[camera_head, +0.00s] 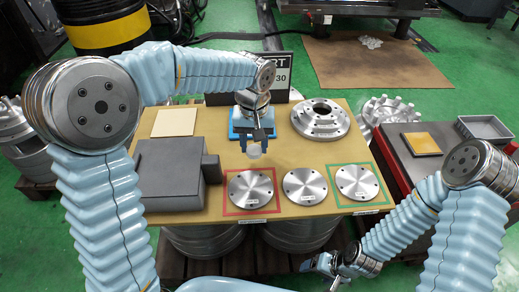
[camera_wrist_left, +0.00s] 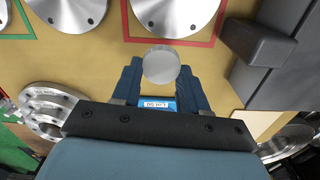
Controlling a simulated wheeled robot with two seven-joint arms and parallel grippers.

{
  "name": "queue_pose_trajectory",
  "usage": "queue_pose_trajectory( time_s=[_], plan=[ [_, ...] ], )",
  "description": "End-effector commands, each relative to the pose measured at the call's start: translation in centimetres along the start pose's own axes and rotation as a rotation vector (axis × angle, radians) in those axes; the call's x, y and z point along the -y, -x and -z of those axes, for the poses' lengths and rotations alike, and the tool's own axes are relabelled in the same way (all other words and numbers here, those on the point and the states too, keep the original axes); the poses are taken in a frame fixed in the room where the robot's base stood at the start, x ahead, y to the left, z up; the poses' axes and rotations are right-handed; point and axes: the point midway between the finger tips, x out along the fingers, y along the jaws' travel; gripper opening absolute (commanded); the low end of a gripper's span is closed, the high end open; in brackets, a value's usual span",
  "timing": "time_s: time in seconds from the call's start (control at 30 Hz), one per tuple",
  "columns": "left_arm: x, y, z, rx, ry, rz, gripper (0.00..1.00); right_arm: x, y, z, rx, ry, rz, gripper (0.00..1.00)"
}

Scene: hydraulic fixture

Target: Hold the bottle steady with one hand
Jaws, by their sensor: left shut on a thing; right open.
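My left gripper (camera_head: 256,146) reaches over the middle of the wooden work table. Its two dark blue fingers also show in the left wrist view (camera_wrist_left: 160,78). They are shut on a round, pale grey piece, seen nearly end-on in the left wrist view (camera_wrist_left: 161,66). It also shows below the fingertips in the head view (camera_head: 254,153). This is the only bottle-like thing in the grip; its lower part and full shape are hidden. My right gripper (camera_head: 319,263) is open, low in front of the table and away from the piece.
A steel disc (camera_head: 250,189) in a red frame, a bare disc (camera_head: 304,185) and one in a green frame (camera_head: 357,182) lie along the front. A grey block (camera_head: 168,175) stands left. A flange (camera_head: 320,118) sits back right. A blue holder (camera_head: 238,124) stands behind the left gripper.

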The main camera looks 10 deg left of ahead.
Motion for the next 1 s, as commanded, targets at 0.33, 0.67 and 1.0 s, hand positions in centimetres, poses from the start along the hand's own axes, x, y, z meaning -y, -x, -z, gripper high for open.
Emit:
queue_pose_trajectory(
  time_s=[0.33,0.67,1.0],
  plan=[
    [-1.2,-3.5,2.6,0.000,0.001,0.000,0.07,0.1,0.2,0.0,0.000,0.000,0.000,0.79],
    [-1.3,-6.7,2.7,-0.001,0.001,-0.001,0.07,0.1,0.2,0.0,0.000,0.000,0.000,0.79],
    [-1.3,-6.9,2.7,-0.001,0.000,-0.001,0.55,0.0,0.0,0.0,0.000,0.000,0.000,0.79]
  ],
)
